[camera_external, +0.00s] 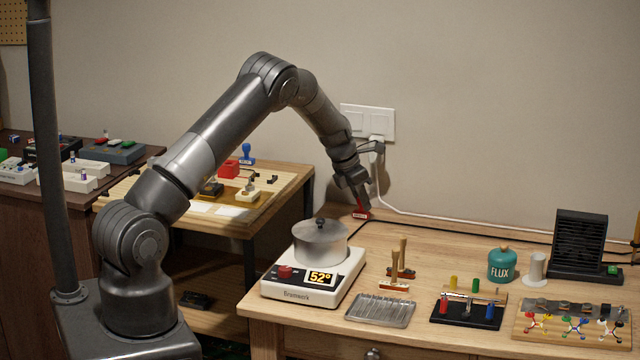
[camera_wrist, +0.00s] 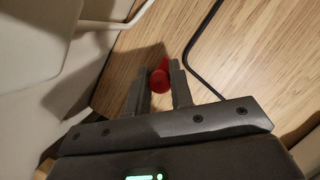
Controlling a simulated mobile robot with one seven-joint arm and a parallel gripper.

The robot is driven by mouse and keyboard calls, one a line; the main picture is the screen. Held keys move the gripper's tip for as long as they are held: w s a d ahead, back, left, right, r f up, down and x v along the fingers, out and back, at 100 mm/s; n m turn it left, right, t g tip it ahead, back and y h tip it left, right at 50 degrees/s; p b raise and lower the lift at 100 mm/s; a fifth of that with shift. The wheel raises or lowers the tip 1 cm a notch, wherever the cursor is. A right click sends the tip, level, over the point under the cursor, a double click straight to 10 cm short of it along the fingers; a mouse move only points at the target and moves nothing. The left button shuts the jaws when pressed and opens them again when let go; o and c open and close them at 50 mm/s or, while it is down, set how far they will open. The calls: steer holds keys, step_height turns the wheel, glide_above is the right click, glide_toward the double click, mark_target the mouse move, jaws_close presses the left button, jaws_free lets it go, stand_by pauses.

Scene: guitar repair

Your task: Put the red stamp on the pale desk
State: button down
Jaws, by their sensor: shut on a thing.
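The red stamp (camera_external: 361,213) is at the end of my gripper (camera_external: 357,196), at the back left of the pale desk (camera_external: 420,240) near the wall.
A scale-like device (camera_external: 310,282) with a pot (camera_external: 320,245) stands at the desk's left front. Wooden-handled stamps (camera_external: 398,262), a metal tray (camera_external: 380,310), a flux bottle (camera_external: 501,265) and a black grille (camera_external: 579,243) stand further right. A cable (camera_external: 440,219) runs along the back.

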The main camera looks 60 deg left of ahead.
steer(key=c, duration=1.3)
jaws_free()
steer(key=shift+f, duration=0.1)
steer(key=v, duration=1.2)
steer(key=s+d+r+m+h, duration=0.1)
steer(key=s+d+r+m, duration=0.8)
steer(key=d, duration=0.3)
steer(key=s+d+r+m, duration=0.7)
steer(key=d+r+m, duration=0.2)
steer(key=d+r, duration=0.25)
steer(key=s+d+m, duration=0.4)
steer(key=s+m, duration=0.2)
steer(key=s, duration=0.1)
steer(key=s+d+m, duration=0.4)
steer(key=s+m, duration=0.2)
steer(key=s, duration=0.2)
steer(key=s+d+f+m+t+y, duration=0.1)
steer(key=s+d+m, duration=0.3)
steer(key=s+m, duration=0.2)
steer(key=shift+s+d, duration=0.2)
steer(key=shift+s, duration=0.9)
